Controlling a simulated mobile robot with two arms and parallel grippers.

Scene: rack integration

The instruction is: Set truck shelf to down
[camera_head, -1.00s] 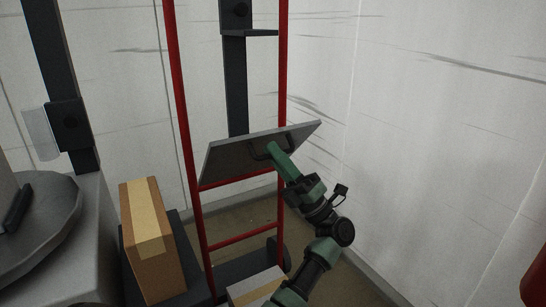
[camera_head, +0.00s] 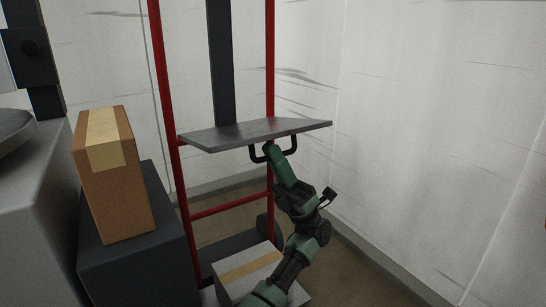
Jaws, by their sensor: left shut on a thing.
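The red-framed hand truck (camera_head: 168,110) stands upright near the wall. Its grey shelf (camera_head: 235,133) sticks out from the frame, close to level, with its top face showing. A dark U-shaped handle (camera_head: 294,143) hangs under the shelf's front edge. My left gripper (camera_head: 269,150) is shut on this handle from below. Its green arm comes up from the bottom of the view, and the fingertips partly hide the handle bar. My right gripper is not in view.
A white box with a tan stripe (camera_head: 238,277) lies low at the truck's foot, partly behind my arm. A brown taped box (camera_head: 125,190) stands on a dark block (camera_head: 165,225) at left. White walls (camera_head: 430,120) close off the back and right.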

